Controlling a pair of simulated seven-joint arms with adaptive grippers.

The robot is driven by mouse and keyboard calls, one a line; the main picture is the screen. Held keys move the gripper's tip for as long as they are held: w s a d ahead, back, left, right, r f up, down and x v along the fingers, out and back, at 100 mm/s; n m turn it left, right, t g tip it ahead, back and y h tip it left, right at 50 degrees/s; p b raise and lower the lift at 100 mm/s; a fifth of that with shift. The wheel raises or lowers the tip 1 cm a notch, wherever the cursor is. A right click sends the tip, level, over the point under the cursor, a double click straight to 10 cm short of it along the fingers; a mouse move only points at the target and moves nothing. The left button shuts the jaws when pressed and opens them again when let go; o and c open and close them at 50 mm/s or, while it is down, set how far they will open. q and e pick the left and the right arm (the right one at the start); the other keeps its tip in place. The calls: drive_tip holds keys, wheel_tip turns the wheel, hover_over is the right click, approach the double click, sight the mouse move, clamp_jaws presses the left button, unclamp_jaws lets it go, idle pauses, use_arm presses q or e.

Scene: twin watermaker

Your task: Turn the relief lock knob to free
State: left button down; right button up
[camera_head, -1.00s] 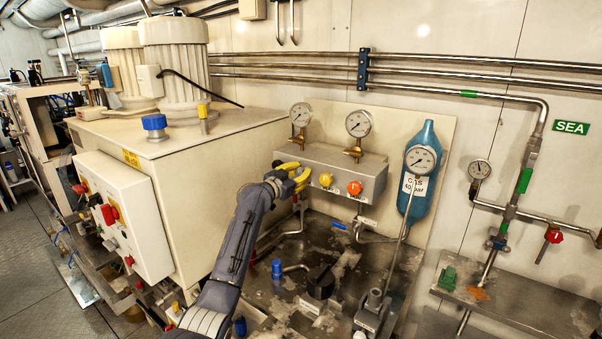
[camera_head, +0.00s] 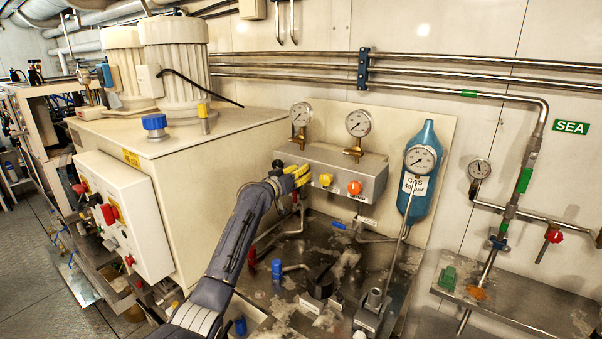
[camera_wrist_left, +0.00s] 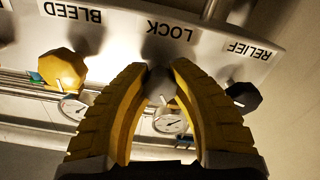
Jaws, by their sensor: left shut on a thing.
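My left gripper (camera_head: 297,172) has yellow ribbed fingers and is at the left part of the grey valve block (camera_head: 372,171). In the left wrist view the gripper (camera_wrist_left: 160,75) is shut on a small grey lock knob (camera_wrist_left: 160,88) below the upside-down word LOCK. The knob's pointing direction cannot be made out. A dark knob (camera_wrist_left: 243,97) sits by the RELIEF label (camera_wrist_left: 250,50), to the right and apart from the fingers. In the head view the fingers hide the lock knob. My right gripper is not in view.
A yellow knob (camera_head: 326,180) and an orange-red knob (camera_head: 355,188) stick out to the right of my fingers. Two gauges (camera_head: 301,114) (camera_head: 358,124) stand above the block. A blue gas bottle (camera_head: 424,165) is further right. The big cream cabinet (camera_head: 190,190) is left of my arm.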

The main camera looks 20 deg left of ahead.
use_arm(q)
drive_tip(key=n, duration=0.5)
drive_tip(key=shift+a+r+n, duration=0.1)
drive_tip(key=shift+r+n, duration=0.15)
drive_tip(key=shift+n, duration=0.05)
drive_tip(key=n, duration=0.5)
drive_tip(key=shift+a+n, duration=0.1)
drive_tip(key=shift+n, duration=0.2)
drive_tip(key=c, duration=1.2)
unclamp_jaws()
drive_tip(key=shift+c, duration=0.2)
drive_tip(key=shift+o, duration=1)
drive_tip(key=shift+f, duration=0.15)
drive_tip(key=v, duration=1.2)
drive_tip(key=shift+f, duration=0.15)
